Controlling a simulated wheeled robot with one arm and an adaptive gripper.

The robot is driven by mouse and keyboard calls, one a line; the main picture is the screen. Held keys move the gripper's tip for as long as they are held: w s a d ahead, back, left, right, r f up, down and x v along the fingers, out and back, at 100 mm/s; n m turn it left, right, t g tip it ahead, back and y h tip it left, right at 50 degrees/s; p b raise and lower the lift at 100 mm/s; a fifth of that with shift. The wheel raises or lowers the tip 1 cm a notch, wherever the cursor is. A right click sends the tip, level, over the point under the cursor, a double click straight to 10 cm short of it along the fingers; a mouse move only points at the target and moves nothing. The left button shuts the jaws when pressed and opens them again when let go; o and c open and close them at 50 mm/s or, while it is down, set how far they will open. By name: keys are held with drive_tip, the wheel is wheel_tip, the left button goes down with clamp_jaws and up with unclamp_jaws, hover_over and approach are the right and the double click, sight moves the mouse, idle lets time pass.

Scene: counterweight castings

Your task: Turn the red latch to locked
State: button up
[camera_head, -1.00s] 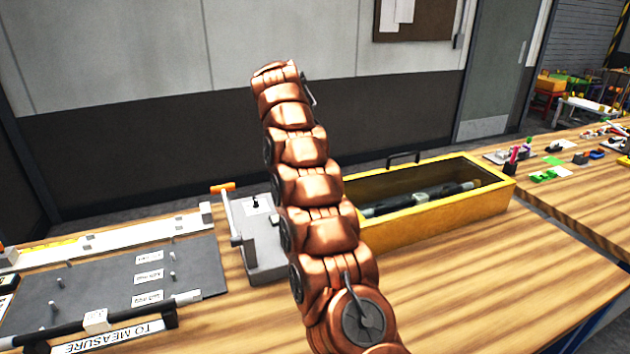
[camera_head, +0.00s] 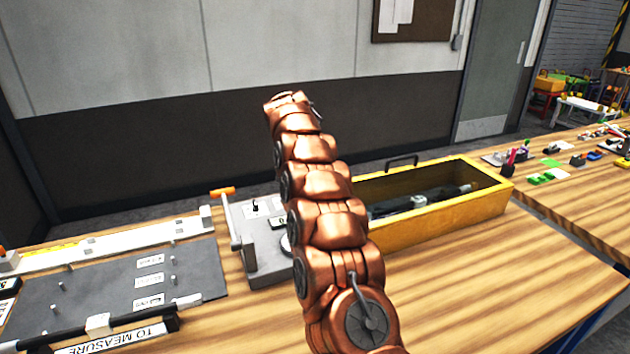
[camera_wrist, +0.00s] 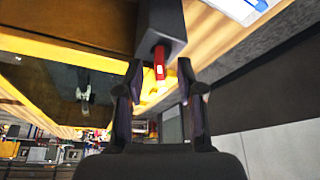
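The red latch (camera_wrist: 160,62) shows in the wrist view as a small red piece with a pale mark, at the end of a dark grey block (camera_wrist: 161,25). My gripper (camera_wrist: 160,76) is open, with one finger on each side of the latch in the picture. I cannot tell whether either finger touches it. In the head view my copper arm hides the gripper, and the latch is not visible there.
A yellow box (camera_head: 440,216) with a dark window and a top handle stands right of my arm. A grey fixture (camera_head: 258,262) with an orange-tipped lever (camera_head: 222,192) stands left of it. A dark measuring board (camera_head: 110,287) lies at left. The front right of the table is clear.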

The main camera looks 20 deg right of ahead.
drive_tip(key=shift+d+f, duration=0.1)
drive_tip(key=shift+f, duration=0.2)
clamp_jaws()
